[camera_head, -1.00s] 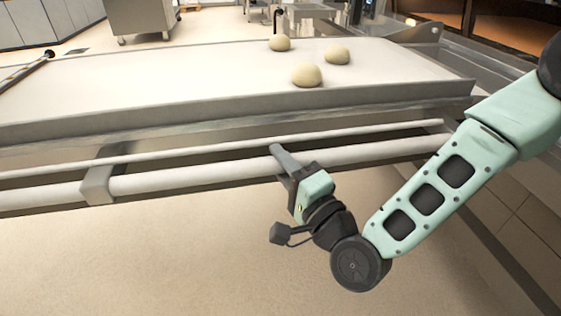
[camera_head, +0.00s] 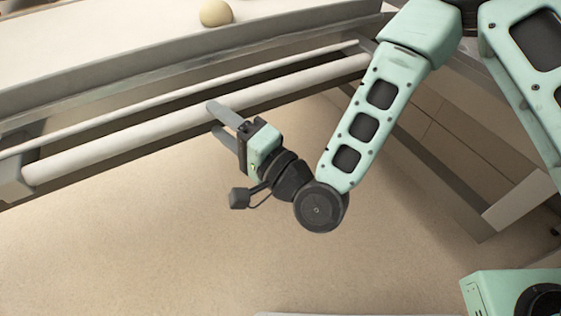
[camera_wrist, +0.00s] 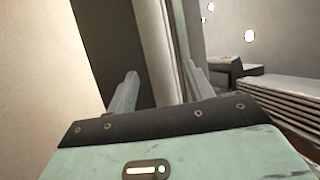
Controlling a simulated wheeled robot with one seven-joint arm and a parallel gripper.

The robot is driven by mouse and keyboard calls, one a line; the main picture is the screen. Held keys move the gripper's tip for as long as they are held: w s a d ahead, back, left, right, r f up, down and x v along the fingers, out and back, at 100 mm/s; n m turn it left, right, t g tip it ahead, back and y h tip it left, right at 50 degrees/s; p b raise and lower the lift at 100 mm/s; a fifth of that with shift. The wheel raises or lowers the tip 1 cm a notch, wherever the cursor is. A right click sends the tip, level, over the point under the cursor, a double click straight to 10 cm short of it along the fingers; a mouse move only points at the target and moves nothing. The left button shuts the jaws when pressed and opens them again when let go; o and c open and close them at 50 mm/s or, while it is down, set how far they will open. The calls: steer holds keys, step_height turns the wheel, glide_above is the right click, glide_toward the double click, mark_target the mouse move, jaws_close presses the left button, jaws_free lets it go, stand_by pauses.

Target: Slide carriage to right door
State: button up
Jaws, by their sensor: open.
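The carriage shows in the head view as a pale flat deck (camera_head: 90,32) with a metal front edge. A thick pale round bar (camera_head: 110,150) runs along its front, held by a bracket (camera_head: 12,184) at the left. My gripper (camera_head: 214,118) is open at this bar, with one finger overlapping it in the picture and the other just below. The right door is not identifiable.
A dough ball (camera_head: 216,13) sits on the deck. A metal leg or frame (camera_head: 440,185) stands right of my arm. The tan floor (camera_head: 140,255) below the bar is clear. The wrist view shows a ribbed pale unit (camera_wrist: 285,95) at right.

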steer(key=p+v, duration=0.6)
steer(key=v, duration=0.7)
steer(key=shift+d, duration=0.25)
steer(key=shift+s, duration=0.15)
